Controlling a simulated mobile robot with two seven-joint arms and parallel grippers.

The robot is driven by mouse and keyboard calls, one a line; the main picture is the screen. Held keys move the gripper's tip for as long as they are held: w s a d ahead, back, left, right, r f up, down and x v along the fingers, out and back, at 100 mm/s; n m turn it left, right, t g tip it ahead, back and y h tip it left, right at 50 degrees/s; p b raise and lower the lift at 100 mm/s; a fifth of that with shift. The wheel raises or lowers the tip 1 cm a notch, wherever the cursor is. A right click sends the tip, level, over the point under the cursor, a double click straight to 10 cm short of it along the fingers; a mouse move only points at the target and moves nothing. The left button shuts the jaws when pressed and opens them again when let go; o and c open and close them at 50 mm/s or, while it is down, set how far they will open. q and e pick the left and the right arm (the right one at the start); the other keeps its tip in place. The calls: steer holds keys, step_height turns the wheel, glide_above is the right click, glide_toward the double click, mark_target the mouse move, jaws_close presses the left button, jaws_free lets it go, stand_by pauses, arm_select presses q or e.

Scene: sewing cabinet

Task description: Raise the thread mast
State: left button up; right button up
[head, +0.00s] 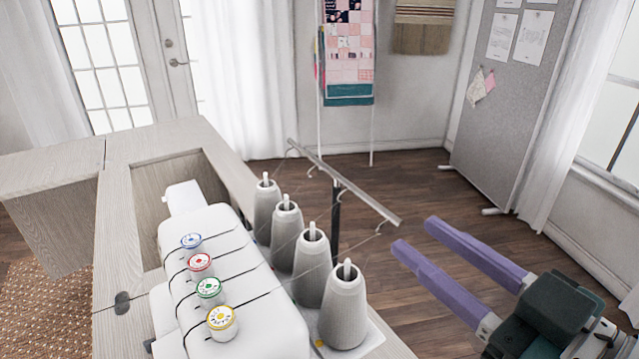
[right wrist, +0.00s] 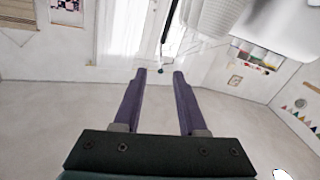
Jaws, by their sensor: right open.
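The thread mast has a dark upright post (head: 336,215) and a slanting silver crossbar (head: 345,185) with small wire hooks. It stands behind the row of grey thread cones (head: 312,262) on the white sewing machine (head: 240,325). Thin threads run from the hooks. My right gripper (head: 415,235) has two purple fingers, spread apart with nothing between them. Its tips are just right of the crossbar's near end, apart from it in the picture. In the right wrist view the gripper (right wrist: 160,73) is also open, with a thin dark rod (right wrist: 167,25) beyond the tips. My left gripper is out of view.
The machine sits in a wooden cabinet (head: 150,145) with an open well. Several coloured tension dials (head: 209,290) line its top. A grey pinboard (head: 515,90) and a quilt rack (head: 348,60) stand behind.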

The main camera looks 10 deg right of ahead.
glide_toward(339, 177)
steer(key=x, duration=0.4)
steer(key=shift+w+f, duration=0.2)
steer(key=shift+w, duration=0.2)
jaws_close()
stand_by(1.1)
